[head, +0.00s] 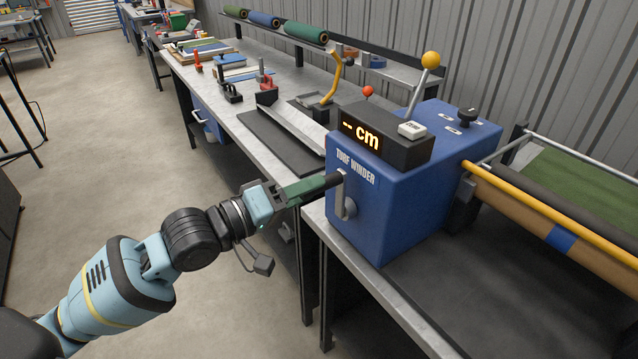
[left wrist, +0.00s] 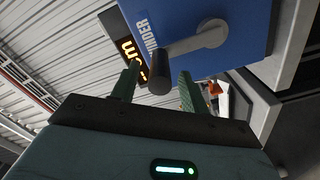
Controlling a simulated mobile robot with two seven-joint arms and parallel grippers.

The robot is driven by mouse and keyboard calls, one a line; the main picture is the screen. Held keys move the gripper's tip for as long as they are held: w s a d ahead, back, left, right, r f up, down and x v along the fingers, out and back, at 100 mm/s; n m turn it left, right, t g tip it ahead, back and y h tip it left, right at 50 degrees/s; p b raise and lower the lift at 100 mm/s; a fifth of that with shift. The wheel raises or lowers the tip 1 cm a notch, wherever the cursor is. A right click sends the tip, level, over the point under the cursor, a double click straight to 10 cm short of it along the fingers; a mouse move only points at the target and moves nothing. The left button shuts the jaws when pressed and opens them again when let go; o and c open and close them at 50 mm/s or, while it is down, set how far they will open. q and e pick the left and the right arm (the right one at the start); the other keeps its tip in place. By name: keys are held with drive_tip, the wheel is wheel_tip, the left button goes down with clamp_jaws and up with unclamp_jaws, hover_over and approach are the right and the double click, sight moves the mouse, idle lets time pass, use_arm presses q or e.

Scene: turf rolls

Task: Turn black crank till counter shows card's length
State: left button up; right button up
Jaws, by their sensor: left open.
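The blue turf winder (head: 400,185) stands on the bench with a grey crank arm (head: 346,200) on its near left face. The crank's black handle (head: 334,180) sits at the upper end of the arm, and it also shows in the left wrist view (left wrist: 158,80). The counter (head: 362,134) on top shows two dashes and "cm" in orange. My left gripper (head: 318,187) is open at the handle; in the left wrist view the handle appears between its green fingers (left wrist: 158,88). Contact cannot be told. No readable length card shows. My right gripper is not in view.
A yellow bar (head: 560,215) and green turf (head: 575,185) lie to the right. Tools and turf rolls (head: 305,32) fill the bench behind.

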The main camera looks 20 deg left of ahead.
use_arm(q)
drive_tip(key=shift+x, duration=1.65)
drive_tip(key=shift+s, duration=0.1)
clamp_jaws()
